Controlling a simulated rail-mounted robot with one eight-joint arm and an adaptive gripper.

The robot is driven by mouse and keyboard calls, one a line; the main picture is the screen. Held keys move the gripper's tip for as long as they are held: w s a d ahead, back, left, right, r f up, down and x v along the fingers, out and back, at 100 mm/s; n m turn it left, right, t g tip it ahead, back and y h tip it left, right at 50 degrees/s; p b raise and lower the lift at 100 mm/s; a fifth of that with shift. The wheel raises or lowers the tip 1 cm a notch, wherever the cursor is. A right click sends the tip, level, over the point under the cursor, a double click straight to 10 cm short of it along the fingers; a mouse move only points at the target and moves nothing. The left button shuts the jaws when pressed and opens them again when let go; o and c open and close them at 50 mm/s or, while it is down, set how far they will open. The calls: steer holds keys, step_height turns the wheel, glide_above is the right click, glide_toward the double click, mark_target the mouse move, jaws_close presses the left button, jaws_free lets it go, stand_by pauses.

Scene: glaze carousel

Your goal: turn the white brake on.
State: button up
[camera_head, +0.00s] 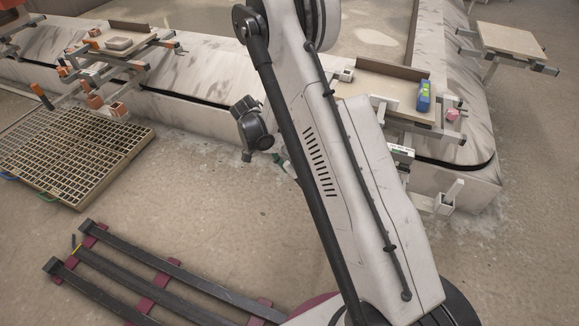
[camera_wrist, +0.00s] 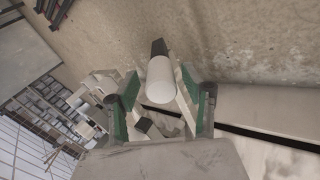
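In the wrist view a white cylinder (camera_wrist: 160,78) with a black end shows between the fingers of my gripper (camera_wrist: 160,105). It looks like the white brake's handle, though I cannot be sure. The green-and-grey fingers stand apart on either side of it, and I see no clear contact. In the head view my wrist (camera_head: 252,125) is left of my arm, low beside the carousel; the fingers and this cylinder are mostly hidden behind the arm. A white lever on a bracket (camera_head: 445,202) stands at the right front of the white-fitted station.
The station board (camera_head: 415,112) carries a blue-green item (camera_head: 423,96). A station with orange fittings (camera_head: 95,100) is at the left. A floor grating (camera_head: 75,150) and dark rails on maroon supports (camera_head: 160,275) lie in front. Floor between grating and arm is bare.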

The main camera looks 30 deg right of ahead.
step_height(320, 180, up, 10)
steer(key=shift+r, duration=0.1)
stand_by(0.7)
